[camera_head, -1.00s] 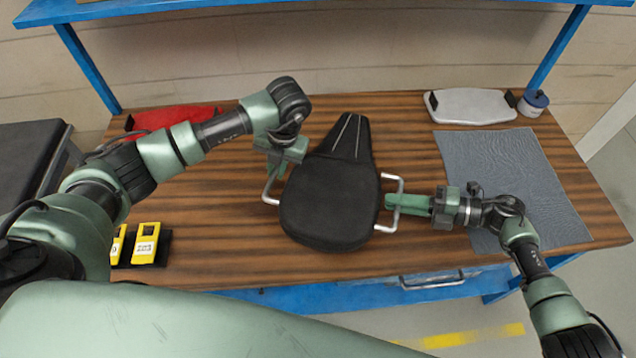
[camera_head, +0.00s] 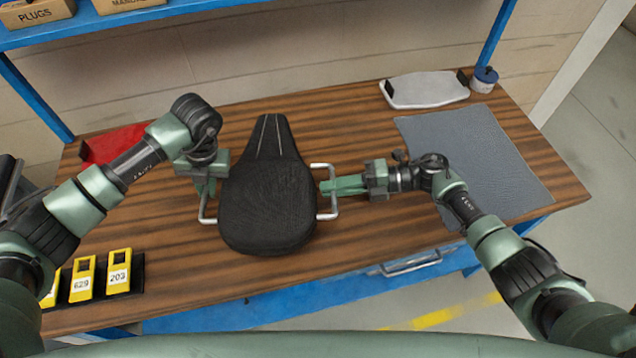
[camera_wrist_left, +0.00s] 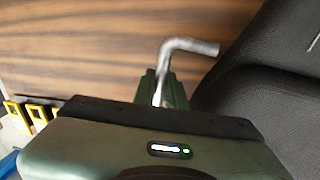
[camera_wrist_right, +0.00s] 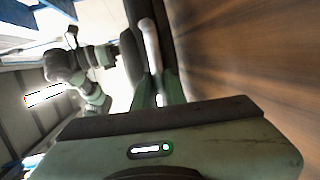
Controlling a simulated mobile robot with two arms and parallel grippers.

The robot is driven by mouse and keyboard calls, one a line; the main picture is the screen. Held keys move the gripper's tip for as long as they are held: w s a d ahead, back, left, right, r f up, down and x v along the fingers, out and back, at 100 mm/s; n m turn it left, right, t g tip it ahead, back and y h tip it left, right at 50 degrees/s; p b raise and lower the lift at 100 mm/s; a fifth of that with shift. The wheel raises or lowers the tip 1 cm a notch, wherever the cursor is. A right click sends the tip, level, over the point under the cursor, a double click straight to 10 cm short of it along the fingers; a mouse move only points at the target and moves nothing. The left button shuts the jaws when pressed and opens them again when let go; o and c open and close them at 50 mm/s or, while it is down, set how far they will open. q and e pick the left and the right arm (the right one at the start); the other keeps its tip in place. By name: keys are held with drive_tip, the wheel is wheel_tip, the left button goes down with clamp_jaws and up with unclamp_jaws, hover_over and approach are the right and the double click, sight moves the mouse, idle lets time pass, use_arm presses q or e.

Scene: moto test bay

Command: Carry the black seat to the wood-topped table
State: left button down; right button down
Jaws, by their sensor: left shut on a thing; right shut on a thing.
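The black seat (camera_head: 268,200) has a broad padded body, a narrow nose pointing to the back of the table, and a metal handle on each side. It is over the wood-topped table (camera_head: 360,130); I cannot tell whether it touches the top. My left gripper (camera_head: 205,192) is shut on the left handle (camera_wrist_left: 190,45). My right gripper (camera_head: 326,187) is shut on the right handle (camera_head: 331,205). The right handle also shows in the right wrist view (camera_wrist_right: 150,45). The seat's underside is hidden.
Yellow numbered tags (camera_head: 118,271) stand at the front left. A red item (camera_head: 115,142) lies at the back left, partly behind my left arm. A grey mat (camera_head: 475,150), a pale panel (camera_head: 428,90) and a small jar (camera_head: 484,79) are on the right. A blue shelf spans above the back.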

use_arm(q)
drive_tip(key=shift+f, duration=0.1)
